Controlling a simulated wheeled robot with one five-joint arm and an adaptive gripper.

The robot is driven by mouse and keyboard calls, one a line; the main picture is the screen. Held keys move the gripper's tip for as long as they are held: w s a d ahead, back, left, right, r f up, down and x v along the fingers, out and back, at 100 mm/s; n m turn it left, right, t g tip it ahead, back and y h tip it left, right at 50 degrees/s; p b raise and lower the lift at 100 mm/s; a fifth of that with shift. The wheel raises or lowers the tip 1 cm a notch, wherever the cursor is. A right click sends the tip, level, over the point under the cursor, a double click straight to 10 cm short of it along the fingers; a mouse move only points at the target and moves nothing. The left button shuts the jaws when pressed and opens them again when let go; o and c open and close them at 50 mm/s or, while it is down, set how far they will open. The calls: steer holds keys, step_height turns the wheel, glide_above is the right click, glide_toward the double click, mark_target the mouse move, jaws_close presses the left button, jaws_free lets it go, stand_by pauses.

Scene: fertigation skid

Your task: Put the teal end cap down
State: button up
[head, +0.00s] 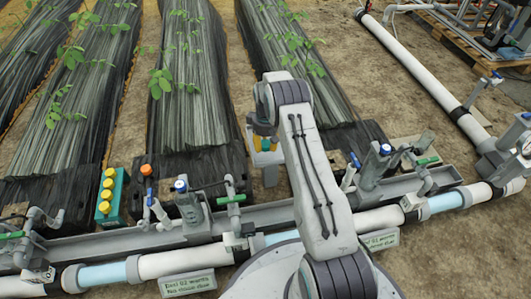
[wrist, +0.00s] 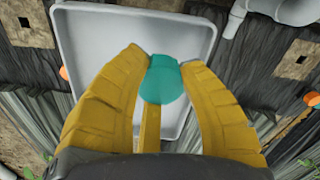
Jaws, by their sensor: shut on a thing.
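In the wrist view my gripper (wrist: 164,62) has its yellow fingers closed on the teal end cap (wrist: 165,82), held between the fingertips. Behind the cap in this view is a pale grey tray (wrist: 100,28) with a raised rim. Its visible floor looks empty, though my fingers hide part of it. I cannot tell how high the cap is over the tray.
A teal crate with yellow caps (head: 110,196) stands at the left. A blue-capped valve (head: 182,186) and other fittings rise along the grey channel, with a white pipe (head: 180,262) in front. Black-covered plant rows (head: 190,90) lie behind. A grey pipe fitting (wrist: 292,10) is near the tray.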

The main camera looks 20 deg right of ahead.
mark_target(266, 155)
steer(key=shift+f+b, duration=1.1)
steer(key=shift+f, duration=0.95)
steer(key=shift+f, duration=0.1)
steer(key=o, duration=0.8)
